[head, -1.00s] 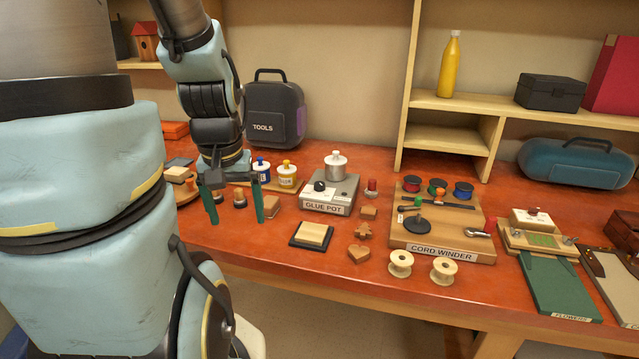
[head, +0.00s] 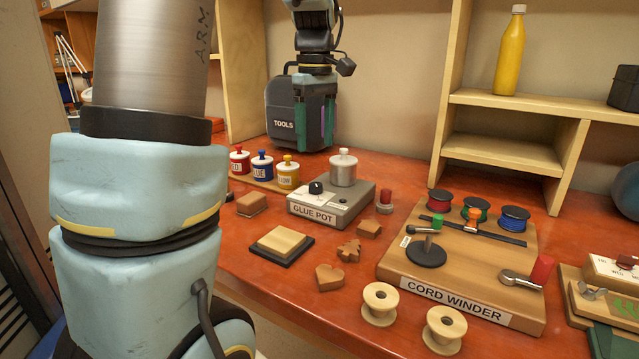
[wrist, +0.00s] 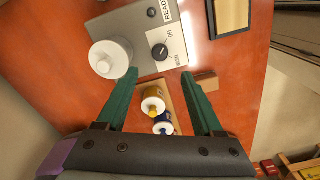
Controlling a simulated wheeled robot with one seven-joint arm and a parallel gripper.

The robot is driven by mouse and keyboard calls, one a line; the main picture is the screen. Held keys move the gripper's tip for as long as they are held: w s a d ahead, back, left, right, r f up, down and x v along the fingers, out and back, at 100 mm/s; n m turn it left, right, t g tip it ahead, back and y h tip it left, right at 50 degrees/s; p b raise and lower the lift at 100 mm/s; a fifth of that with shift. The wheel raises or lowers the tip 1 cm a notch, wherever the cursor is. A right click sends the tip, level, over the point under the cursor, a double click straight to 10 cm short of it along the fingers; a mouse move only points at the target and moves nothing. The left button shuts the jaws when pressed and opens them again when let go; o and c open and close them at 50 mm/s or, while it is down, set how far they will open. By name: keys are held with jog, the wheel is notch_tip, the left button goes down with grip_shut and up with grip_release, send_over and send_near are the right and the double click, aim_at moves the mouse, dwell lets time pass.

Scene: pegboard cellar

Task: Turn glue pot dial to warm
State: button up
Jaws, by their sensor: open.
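The glue pot (head: 352,209) is a grey box with a metal pot (head: 343,168) on top and a GLUE POT label in front. Its black dial (head: 316,188) sits on a white plate at the left of its top. In the wrist view, the dial (wrist: 160,52) has small print beside it, and I cannot tell its setting for sure. My gripper (head: 314,147) is open and empty, pointing down above and behind the glue pot, in front of the toolbox. In the wrist view, its green fingers (wrist: 160,77) are apart and touch nothing; the dial lies beyond their tips.
Red, blue and yellow lidded glue jars (head: 262,166) stand left of the glue pot. A red-topped stamp (head: 386,200) is close on its right. A black-edged pad (head: 280,243) and wooden shapes (head: 349,250) lie in front. The cord winder (head: 460,265) stands at right.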

aim_at(315, 184)
notch_tip(315, 184, down, 10)
jog(key=shift+r+p, duration=0.2)
jog(key=shift+p, duration=0.1)
grip_shut()
dwell(0.6)
